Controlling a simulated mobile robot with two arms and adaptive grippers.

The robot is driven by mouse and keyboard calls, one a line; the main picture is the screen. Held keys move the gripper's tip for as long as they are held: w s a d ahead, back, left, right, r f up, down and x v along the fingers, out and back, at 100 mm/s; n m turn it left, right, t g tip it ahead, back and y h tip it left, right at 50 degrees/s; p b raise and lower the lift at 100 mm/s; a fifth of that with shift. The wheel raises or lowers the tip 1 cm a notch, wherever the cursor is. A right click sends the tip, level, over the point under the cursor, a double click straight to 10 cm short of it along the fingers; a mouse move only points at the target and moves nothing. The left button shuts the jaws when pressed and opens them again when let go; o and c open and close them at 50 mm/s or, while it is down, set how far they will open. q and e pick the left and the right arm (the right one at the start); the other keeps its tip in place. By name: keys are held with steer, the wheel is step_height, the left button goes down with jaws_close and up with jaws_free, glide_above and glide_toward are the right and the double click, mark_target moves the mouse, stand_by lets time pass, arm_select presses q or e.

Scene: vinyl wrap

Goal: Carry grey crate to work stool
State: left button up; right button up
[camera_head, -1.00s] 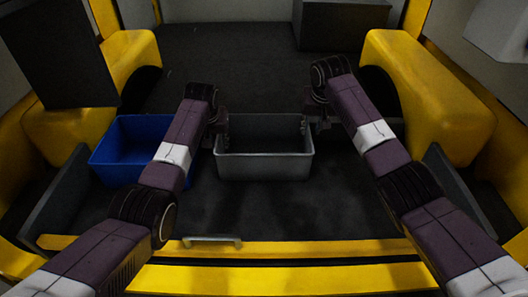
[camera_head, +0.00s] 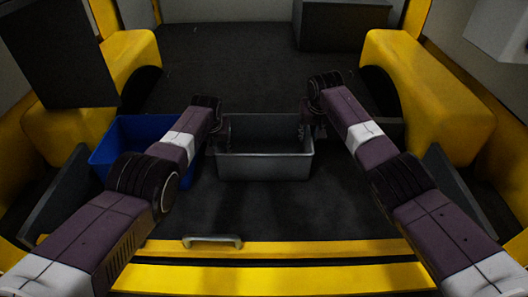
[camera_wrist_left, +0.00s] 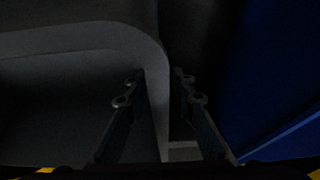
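The grey crate (camera_head: 265,167) stands upright on the dark van floor, empty as far as I see. My left gripper (camera_head: 222,132) is at its left wall. In the left wrist view its two fingers (camera_wrist_left: 158,80) stand apart on either side of the crate's rim (camera_wrist_left: 60,40), with a narrow gap around the wall. My right gripper (camera_head: 311,131) is at the right wall, one finger inside the crate and the other outside; its tips are small and dark, but they look apart. I cannot make out a work stool.
A blue crate (camera_head: 109,150) stands close left of the grey one, partly behind my left arm; it also shows in the left wrist view (camera_wrist_left: 270,70). Yellow wheel arches (camera_head: 430,95) flank the floor. A yellow sill with a handle (camera_head: 212,241) lies in front. A dark box (camera_head: 343,25) stands behind.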

arm_select(q)
jaws_close()
arm_select(e)
jaws_close()
arm_select(q)
steer(key=shift+r, duration=0.1)
